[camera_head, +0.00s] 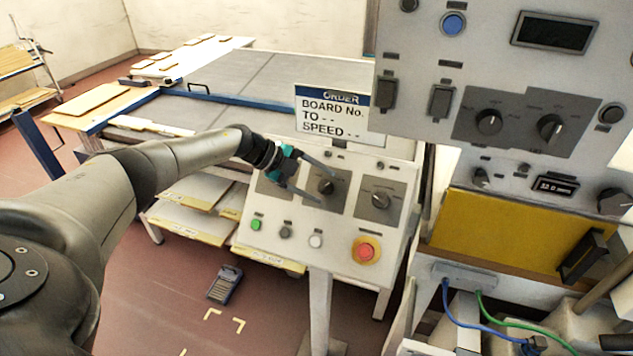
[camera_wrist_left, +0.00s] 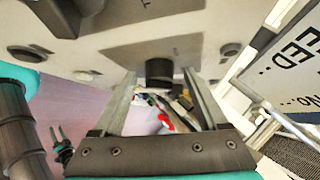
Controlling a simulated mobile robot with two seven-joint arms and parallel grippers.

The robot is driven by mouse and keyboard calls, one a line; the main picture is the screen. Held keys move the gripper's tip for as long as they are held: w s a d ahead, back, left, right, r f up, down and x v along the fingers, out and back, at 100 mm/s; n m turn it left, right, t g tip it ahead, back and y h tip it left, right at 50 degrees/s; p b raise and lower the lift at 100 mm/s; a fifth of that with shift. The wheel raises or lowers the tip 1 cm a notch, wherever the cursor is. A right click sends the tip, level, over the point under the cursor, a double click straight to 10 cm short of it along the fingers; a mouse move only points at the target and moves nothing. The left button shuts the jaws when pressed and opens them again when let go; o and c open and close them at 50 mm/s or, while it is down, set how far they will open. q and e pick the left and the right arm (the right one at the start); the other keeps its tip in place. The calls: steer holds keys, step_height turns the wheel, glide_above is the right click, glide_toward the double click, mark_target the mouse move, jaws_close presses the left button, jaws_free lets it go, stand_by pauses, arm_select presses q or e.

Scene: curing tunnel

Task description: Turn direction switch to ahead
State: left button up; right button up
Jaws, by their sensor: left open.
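The sloped grey operator console (camera_head: 290,247) carries dark square plates with rotary knobs. The middle knob (camera_head: 326,186) is black and sits between the two fingertips of my left gripper (camera_head: 327,189), which is open. In the left wrist view the dark knob (camera_wrist_left: 159,72) shows between the tips of the spread fingers (camera_wrist_left: 158,78), with a gap on each side. Another knob (camera_head: 380,199) is to its right. The left plate is partly hidden behind my gripper. The labels are too small to read, so I cannot tell which knob is the direction switch or its setting.
A red emergency button (camera_head: 366,251) and a green button (camera_head: 256,224) sit low on the console. An order sign (camera_head: 333,112) stands just above it. A larger grey panel (camera_head: 420,120) overhangs at right.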

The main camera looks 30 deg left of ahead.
arm_select(q)
steer(key=shift+a, duration=0.1)
steer(key=b+v, duration=0.1)
steer(key=v, duration=1.4)
